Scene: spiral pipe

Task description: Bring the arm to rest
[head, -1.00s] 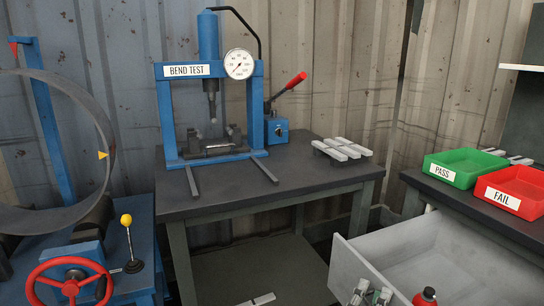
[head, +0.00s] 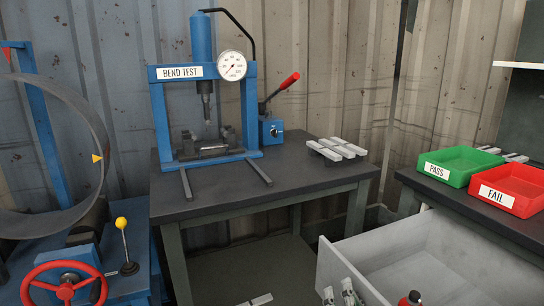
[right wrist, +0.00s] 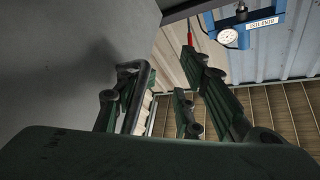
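My right gripper (head: 338,296) shows at the bottom edge of the head view, in front of the near left wall of the open grey drawer (head: 352,272). Only its fingertips show there. In the right wrist view the dark green fingers of my right gripper (right wrist: 172,88) stand apart with a gap between them, and I see nothing held. A dark bent bar (right wrist: 132,66) shows beside the left finger; I cannot tell what it belongs to. My left gripper is not in view.
The blue bend test press (head: 203,75) stands on a dark bench (head: 300,195) with several metal strips (head: 337,149). Green (head: 455,168) and red (head: 510,195) trays stand at right. A red-topped object (head: 412,298) is at the drawer. A red handwheel (head: 63,285) is at left.

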